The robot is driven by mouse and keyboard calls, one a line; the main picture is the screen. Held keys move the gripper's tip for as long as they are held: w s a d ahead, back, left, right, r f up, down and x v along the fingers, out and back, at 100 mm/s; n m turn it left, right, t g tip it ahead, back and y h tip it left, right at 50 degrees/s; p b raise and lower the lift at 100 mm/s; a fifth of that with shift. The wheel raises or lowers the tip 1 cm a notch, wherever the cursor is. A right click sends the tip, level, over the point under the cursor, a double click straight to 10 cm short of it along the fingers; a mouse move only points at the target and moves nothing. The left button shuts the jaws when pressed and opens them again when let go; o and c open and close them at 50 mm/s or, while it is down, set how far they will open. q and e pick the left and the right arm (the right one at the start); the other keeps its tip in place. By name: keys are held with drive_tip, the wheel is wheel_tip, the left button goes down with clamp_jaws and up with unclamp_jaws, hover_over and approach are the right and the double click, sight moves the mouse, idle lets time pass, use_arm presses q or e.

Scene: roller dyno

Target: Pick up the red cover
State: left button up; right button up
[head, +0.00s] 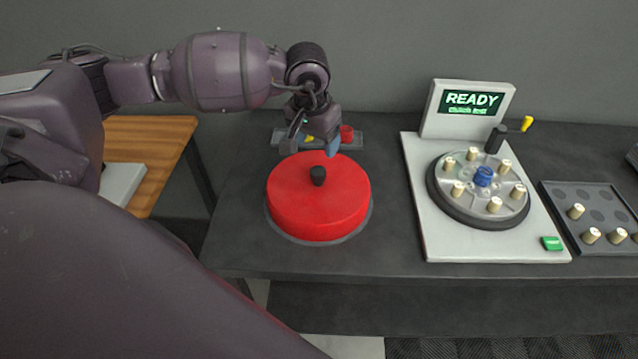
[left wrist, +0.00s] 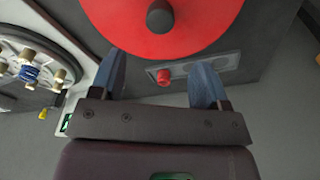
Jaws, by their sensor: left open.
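The red cover (head: 318,205) is a round red disc with a black knob (head: 318,175) on top, lying on a grey base on the dark table. My left gripper (head: 312,146) is open and empty, above the table just behind the cover in the head view. In the left wrist view the fingers (left wrist: 164,85) are spread apart, and the red cover (left wrist: 190,22) with its knob (left wrist: 160,17) lies beyond their tips. No contact with the knob shows. My right gripper is not in view.
A small grey tray with a red piece (head: 347,134) sits behind the cover. A white machine (head: 440,235) with a "READY" screen (head: 474,103) and a rotor holding several vials stands to the right. A dark vial rack (head: 575,192) is farther right. A wooden table (head: 150,135) is at left.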

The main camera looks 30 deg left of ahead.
sight(318, 170)
use_arm(q)
drive_tip(key=f, duration=0.4)
drive_tip(key=shift+w, duration=0.25)
wheel_tip(318, 170, down, 4)
drive_tip(key=shift+s+d+f+p, duration=0.1)
drive_tip(key=shift+f+p, duration=0.1)
drive_tip(key=shift+p, duration=0.5)
drive_tip(key=shift+f, duration=0.55)
drive_tip(key=shift+c, duration=0.4)
drive_tip(key=shift+r, duration=0.1)
drive_tip(key=c, duration=1.2)
